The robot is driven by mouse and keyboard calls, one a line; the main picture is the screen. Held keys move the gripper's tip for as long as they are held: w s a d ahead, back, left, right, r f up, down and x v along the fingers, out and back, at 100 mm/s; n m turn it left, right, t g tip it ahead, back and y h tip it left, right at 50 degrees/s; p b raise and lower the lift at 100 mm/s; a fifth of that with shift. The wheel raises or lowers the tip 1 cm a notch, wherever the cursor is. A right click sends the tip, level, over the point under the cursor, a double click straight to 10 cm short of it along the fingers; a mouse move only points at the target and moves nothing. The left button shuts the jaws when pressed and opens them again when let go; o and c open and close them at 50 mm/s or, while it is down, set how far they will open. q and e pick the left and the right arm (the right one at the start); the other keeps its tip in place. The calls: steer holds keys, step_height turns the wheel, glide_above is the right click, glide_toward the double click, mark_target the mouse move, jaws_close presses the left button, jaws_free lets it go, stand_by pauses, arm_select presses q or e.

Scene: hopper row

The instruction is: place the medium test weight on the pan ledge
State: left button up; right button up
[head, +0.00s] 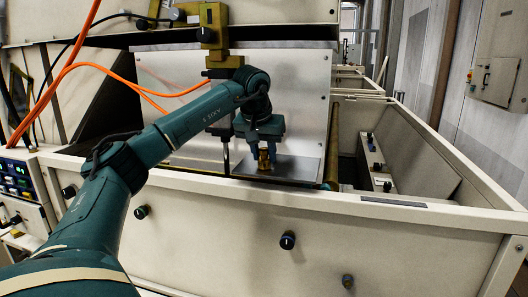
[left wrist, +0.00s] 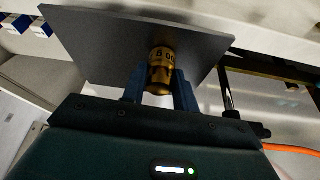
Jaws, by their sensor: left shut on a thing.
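A small brass-coloured weight (head: 264,161) is between the fingers of my left gripper (head: 264,146), which points down. The weight also shows in the left wrist view (left wrist: 160,72), with dark markings on its side and a finger on each side of it. My left gripper is shut on it. The pan ledge is a flat grey metal plate (head: 298,170) beneath and around the weight in the head view; the plate also shows in the left wrist view (left wrist: 95,38). I cannot tell whether the weight touches the plate. My right gripper is not in view.
A cream hopper wall (head: 230,220) with several knobs runs in front of the plate. Orange cables (head: 110,72) hang at the left. A brown roller (head: 332,145) and an open bay lie to the right.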

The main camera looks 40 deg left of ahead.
arm_select(q)
steer(key=o, duration=1.1)
